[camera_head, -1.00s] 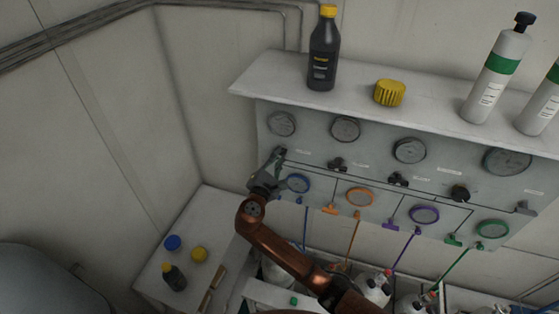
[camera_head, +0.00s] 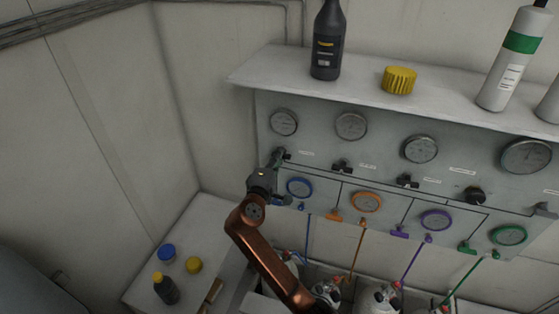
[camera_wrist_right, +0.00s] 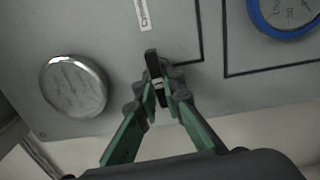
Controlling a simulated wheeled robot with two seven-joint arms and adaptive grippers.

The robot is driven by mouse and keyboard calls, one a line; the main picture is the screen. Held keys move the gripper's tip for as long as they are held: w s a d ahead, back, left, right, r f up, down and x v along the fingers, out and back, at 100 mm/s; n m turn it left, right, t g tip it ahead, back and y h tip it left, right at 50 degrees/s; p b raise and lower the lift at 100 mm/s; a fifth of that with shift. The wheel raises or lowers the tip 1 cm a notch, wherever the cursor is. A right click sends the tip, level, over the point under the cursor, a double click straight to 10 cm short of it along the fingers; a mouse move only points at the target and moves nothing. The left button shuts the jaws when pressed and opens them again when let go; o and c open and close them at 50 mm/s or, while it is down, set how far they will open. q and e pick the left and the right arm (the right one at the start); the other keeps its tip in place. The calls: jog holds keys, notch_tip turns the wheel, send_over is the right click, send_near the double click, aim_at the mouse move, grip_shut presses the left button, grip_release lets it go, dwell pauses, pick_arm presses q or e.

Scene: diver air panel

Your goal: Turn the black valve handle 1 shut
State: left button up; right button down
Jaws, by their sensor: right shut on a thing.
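The black valve handle 1 (camera_wrist_right: 151,64) is at the far left of the row of black valves on the grey panel (camera_head: 318,133). In the right wrist view it is a short dark bar standing between the fingers. My right gripper (camera_head: 278,158) is shut on the handle, and its green-sided fingers (camera_wrist_right: 163,92) press on it from both sides. In the head view the gripper mostly hides this handle. My left gripper is in neither view.
More black valves (camera_head: 342,166) sit to the right, with gauges (camera_head: 284,122) above and coloured-rim gauges (camera_head: 299,187) below. A shelf (camera_head: 300,81) overhangs the panel, carrying a dark bottle (camera_head: 328,45) and a yellow cap (camera_head: 399,80). A side table (camera_head: 205,219) stands lower left.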

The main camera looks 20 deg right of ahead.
jog(key=shift+m, duration=0.4)
jog(key=c, duration=2)
grip_release()
jog(key=shift+c, duration=0.2)
jog(key=v, duration=0.7)
jog(key=shift+s+a, duration=0.15)
jog(key=shift+s, duration=0.15)
